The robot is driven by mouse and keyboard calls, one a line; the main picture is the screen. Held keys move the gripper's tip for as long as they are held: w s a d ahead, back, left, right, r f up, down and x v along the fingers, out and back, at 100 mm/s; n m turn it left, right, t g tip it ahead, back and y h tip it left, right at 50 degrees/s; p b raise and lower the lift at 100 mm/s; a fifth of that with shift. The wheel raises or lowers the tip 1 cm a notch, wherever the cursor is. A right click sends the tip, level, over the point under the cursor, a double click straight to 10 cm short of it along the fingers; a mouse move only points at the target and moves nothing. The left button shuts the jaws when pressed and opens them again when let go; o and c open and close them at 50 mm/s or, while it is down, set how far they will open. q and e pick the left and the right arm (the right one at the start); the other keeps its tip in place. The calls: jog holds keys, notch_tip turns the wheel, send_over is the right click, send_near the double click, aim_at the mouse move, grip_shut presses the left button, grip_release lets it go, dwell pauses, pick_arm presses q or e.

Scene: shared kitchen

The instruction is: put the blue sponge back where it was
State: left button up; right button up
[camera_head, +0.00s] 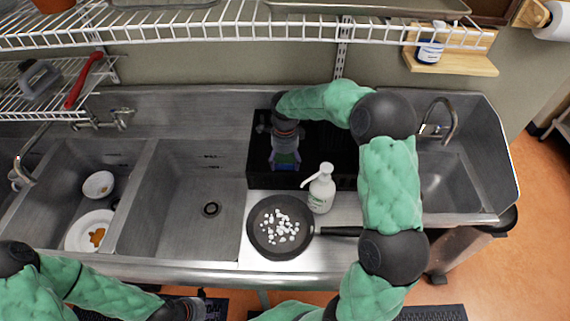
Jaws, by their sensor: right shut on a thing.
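My right arm reaches over the black bin (330,180) on the counter between the sinks. Its gripper (286,152) points down at the left part of the bin and is shut on a small blue-purple piece with some green, which looks like the blue sponge (285,162). The gripper hides most of the sponge, and I cannot tell whether it touches the bin's floor. My left gripper (205,309) is low at the bottom edge, in front of the sink, away from the sponge; its fingers are too unclear to read.
A white pump bottle (322,188) and a dark pan (268,238) with white pieces stand in front of the bin. The middle basin (185,195) is empty; the left one holds a plate (88,232) and bowl (98,185). A wire shelf (200,30) hangs above.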

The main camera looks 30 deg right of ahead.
aim_at(285, 158)
jog(key=shift+f, duration=0.65)
jog(key=shift+f, duration=0.2)
jog(key=o, duration=0.8)
jog(key=shift+r, duration=0.15)
jog(key=shift+r, duration=0.25)
notch_tip(285, 158, up, 12)
jog(key=p, duration=0.2)
jog(key=shift+f+p, duration=0.15)
jog(key=shift+p, duration=0.15)
